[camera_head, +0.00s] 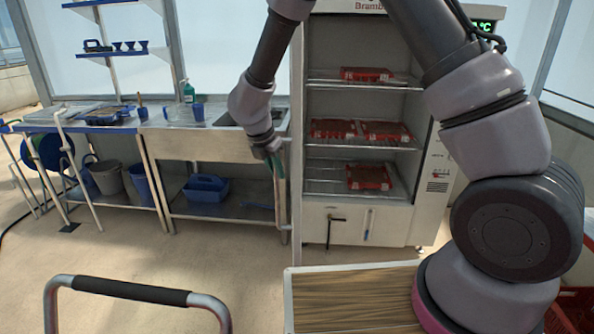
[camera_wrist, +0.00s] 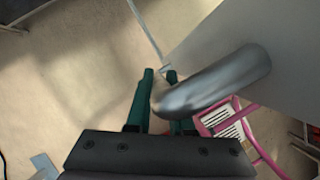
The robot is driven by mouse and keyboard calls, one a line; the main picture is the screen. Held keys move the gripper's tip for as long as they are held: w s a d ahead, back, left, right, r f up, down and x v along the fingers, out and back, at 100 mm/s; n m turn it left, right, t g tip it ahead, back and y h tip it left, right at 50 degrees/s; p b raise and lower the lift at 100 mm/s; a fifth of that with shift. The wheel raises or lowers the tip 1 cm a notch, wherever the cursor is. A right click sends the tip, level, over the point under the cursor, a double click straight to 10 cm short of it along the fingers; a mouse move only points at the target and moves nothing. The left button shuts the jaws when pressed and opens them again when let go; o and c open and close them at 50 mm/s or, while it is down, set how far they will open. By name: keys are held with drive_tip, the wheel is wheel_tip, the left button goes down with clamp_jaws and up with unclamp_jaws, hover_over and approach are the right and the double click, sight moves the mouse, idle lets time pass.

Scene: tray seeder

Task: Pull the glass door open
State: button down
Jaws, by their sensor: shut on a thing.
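The glass door (camera_head: 297,150) belongs to the white cabinet (camera_head: 365,222). It stands swung out at the cabinet's left side and shows almost edge-on, leaving the front open. In the wrist view its face seems to be the pale grey panel (camera_wrist: 270,45). My gripper (camera_head: 278,166) is on the door's left side, and its green fingers also show in the wrist view (camera_wrist: 160,76). They are shut on the rounded silver handle (camera_wrist: 215,82). The handle hides part of one finger. The exact contact is partly hidden.
Red trays (camera_head: 368,74) sit on the cabinet's wire shelves. A steel sink bench (camera_head: 205,146) stands left of the door, with a blue caddy (camera_head: 205,188) below. A wood-topped surface (camera_head: 355,300) and a push bar (camera_head: 135,291) are in front. Floor between is clear.

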drive_tip(key=shift+w+a, duration=0.2)
drive_tip(key=shift+a, duration=0.35)
drive_tip(key=c, duration=0.8)
unclamp_jaws()
drive_tip(key=v, duration=1)
drive_tip(key=shift+s+r, duration=0.15)
drive_tip(key=shift+r, duration=0.2)
drive_tip(key=shift+a, duration=0.1)
